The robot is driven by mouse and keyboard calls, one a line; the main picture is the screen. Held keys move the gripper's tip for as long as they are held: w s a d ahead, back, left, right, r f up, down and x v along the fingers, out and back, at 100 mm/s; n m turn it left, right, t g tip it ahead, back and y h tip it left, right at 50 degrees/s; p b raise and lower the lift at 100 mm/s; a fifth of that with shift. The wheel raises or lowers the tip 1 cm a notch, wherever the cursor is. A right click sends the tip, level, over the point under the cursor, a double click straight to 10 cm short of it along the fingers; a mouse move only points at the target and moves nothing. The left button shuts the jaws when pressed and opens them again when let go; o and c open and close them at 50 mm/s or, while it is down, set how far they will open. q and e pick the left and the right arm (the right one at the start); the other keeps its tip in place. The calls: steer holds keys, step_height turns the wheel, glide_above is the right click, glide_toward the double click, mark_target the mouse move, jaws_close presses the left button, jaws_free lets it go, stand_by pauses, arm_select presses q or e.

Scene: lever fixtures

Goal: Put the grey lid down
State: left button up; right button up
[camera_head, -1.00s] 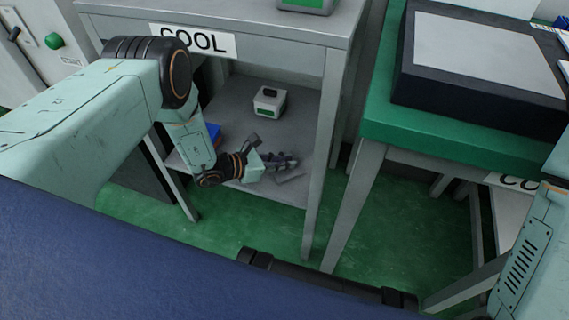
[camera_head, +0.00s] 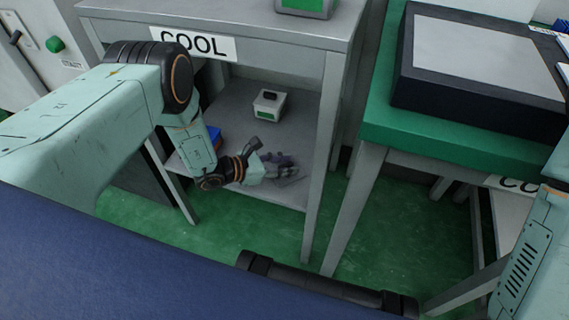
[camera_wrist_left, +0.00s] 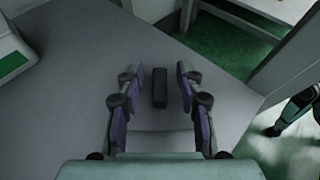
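My left gripper (camera_head: 284,163) is low over the lower shelf of the table marked COOL. In the left wrist view its two fingers (camera_wrist_left: 159,84) are spread, with a dark upright-looking handle (camera_wrist_left: 160,88) between them and gaps on both sides. The handle seems to belong to the grey lid (camera_wrist_left: 160,144), which lies on the shelf and blends into its grey surface. In the head view the lid is mostly hidden by the fingers. My right gripper is out of view; only part of my right arm shows at the right edge.
A white box with a green label (camera_head: 269,104) stands further back on the grey shelf (camera_head: 232,95). A blue item (camera_head: 214,137) sits at the shelf's left, partly behind my arm. Table legs (camera_head: 318,165) bound the shelf on the right. A green table (camera_head: 376,128) stands to the right.

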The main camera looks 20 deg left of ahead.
arm_select(q)
steer(key=p+v, duration=0.5)
steer(key=v, duration=0.6)
steer(key=shift+a+r, duration=0.1)
steer(key=shift+r, duration=0.05)
steer(key=shift+s+a+r, duration=0.1)
steer(key=shift+s+a, duration=0.15)
steer(key=shift+s, duration=0.05)
